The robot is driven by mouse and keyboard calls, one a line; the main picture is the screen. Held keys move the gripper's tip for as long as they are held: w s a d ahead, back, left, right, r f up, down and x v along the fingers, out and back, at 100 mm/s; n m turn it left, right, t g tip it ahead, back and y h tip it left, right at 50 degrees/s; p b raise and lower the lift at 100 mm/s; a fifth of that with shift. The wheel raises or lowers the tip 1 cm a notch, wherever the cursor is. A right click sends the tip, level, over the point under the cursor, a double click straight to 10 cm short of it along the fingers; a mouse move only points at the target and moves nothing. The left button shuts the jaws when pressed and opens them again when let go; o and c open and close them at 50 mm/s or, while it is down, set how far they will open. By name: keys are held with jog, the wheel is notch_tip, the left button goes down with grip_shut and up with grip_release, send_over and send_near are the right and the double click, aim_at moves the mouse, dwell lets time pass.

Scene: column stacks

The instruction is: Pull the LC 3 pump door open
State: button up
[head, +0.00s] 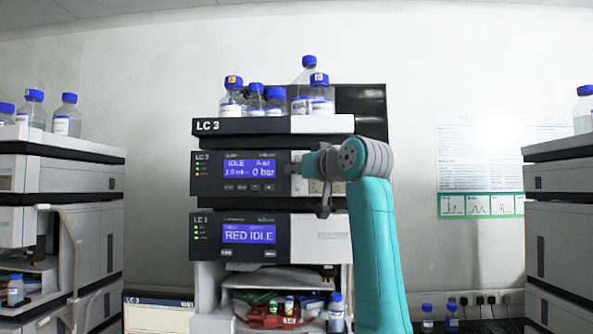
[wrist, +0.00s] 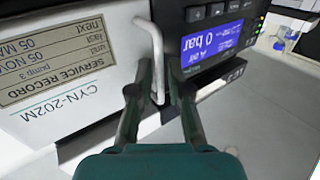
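The LC 3 pump (head: 215,172) is the upper dark-fronted module in the middle stack, with a blue display reading IDLE and 0 bar. In the wrist view its display (wrist: 212,40) appears upside down beside a white panel with a service record label (wrist: 50,60). A pale bar handle (wrist: 155,45) stands out at the edge between panel and dark front. My gripper (wrist: 160,68) is open, with one finger on each side of the handle's lower part. A gap shows right of the handle. In the head view my gripper (head: 312,165) is at the pump's right side and hides the handle.
Blue-capped bottles (head: 256,98) stand in a tray (head: 250,126) on top of the stack. Other stacks stand left (head: 75,150) and right (head: 560,180).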

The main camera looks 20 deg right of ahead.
jog(key=shift+w, duration=0.1)
grip_shut()
jog(key=shift+s, duration=0.2)
